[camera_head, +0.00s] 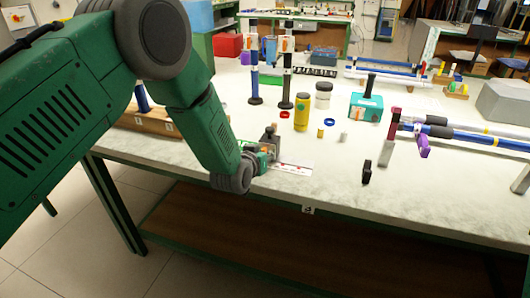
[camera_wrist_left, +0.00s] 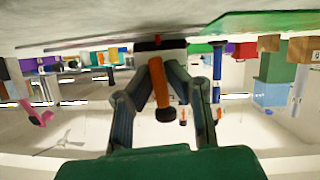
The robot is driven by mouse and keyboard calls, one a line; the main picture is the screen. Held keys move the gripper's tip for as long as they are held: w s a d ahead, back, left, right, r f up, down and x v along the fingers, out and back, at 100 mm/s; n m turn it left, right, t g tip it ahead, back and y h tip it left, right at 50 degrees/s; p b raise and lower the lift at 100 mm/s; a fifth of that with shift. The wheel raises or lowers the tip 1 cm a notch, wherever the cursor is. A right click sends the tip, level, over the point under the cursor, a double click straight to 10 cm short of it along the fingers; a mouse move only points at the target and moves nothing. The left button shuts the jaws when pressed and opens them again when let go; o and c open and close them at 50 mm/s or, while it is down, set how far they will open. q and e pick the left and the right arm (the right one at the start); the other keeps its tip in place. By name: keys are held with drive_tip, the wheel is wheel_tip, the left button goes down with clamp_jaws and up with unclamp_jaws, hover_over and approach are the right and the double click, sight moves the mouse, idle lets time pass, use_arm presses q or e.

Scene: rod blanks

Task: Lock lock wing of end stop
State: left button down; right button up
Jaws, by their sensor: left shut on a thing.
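My left gripper (camera_head: 264,154) is low over the front edge of the table. In the left wrist view, the fingers (camera_wrist_left: 160,68) close in around an orange wing (camera_wrist_left: 158,82) with a dark round end. The orange wing lies between the fingers, and a dark block is just beyond it. The exact contact is small and partly hidden. I cannot tell the wing's lock state. My right gripper is not in view.
A yellow bottle (camera_head: 301,112), a red ring (camera_head: 284,114), a blue ring (camera_head: 329,122) and small cylinders stand behind the strip. Long blue and white rods (camera_head: 465,133) lie further right. The front middle tabletop is mostly clear.

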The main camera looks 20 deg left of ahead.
use_arm(q)
drive_tip(key=shift+s+f+m+y, duration=0.25)
drive_tip(key=shift+f+m+y, duration=0.15)
drive_tip(key=shift+m, duration=0.1)
idle(0.3)
drive_tip(key=c, duration=1.6)
unclamp_jaws()
drive_tip(key=shift+w, duration=0.2)
drive_tip(key=shift+r, duration=0.1)
drive_tip(key=shift+r, duration=0.1)
drive_tip(key=v, duration=1.1)
drive_tip(key=shift+s+r, duration=0.1)
drive_tip(key=shift+s, duration=0.3)
